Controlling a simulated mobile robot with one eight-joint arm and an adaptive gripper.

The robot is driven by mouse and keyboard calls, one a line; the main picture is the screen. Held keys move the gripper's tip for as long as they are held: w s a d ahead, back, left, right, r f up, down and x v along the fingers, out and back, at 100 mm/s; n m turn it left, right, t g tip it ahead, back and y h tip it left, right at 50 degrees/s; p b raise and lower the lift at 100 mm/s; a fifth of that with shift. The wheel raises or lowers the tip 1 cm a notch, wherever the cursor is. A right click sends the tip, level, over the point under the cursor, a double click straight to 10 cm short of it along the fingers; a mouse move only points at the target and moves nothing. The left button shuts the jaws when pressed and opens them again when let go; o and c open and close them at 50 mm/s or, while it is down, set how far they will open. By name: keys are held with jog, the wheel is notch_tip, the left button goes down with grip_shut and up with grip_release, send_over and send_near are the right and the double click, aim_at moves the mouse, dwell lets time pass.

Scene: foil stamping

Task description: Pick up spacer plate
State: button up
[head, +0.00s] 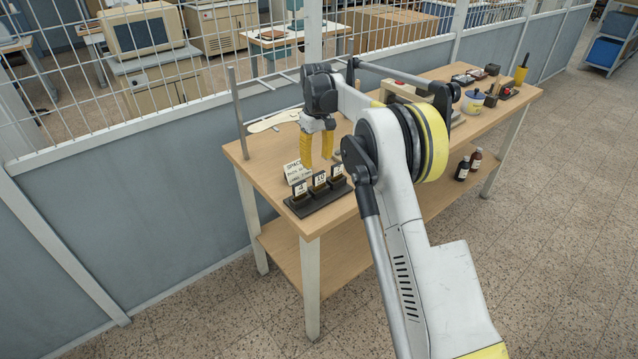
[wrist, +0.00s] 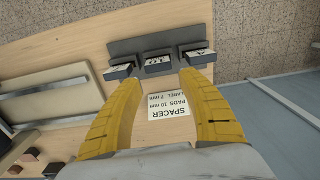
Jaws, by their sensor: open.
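Dark spacer plates stand in a row in a black rack (head: 303,208) at the table's near left corner. Number labels stand with them: 4 (head: 301,189), 10 (head: 320,180) and 7 (head: 337,170). In the wrist view the rack (wrist: 150,43) lies beyond the fingertips, with the labels upside down. My gripper (head: 317,160) has yellow fingers, points down and hangs above the table behind the rack. It is open and empty; its fingers (wrist: 160,88) are spread in the wrist view, apart from the plates.
A frame with a dark bar (head: 400,77) stands farther along the table.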

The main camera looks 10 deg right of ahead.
aim_at(319, 183)
notch_tip(319, 183, down, 4)
jog(key=shift+r+b, duration=0.1)
jog(key=shift+b, duration=0.3)
jog(key=f, duration=0.1)
jog(key=f+b, duration=0.1)
jog(key=f, duration=0.3)
jog(key=shift+s+d+b, duration=0.25)
jog(key=shift+s+b, duration=0.05)
jog(key=shift+b, duration=0.05)
jog(key=c, duration=1)
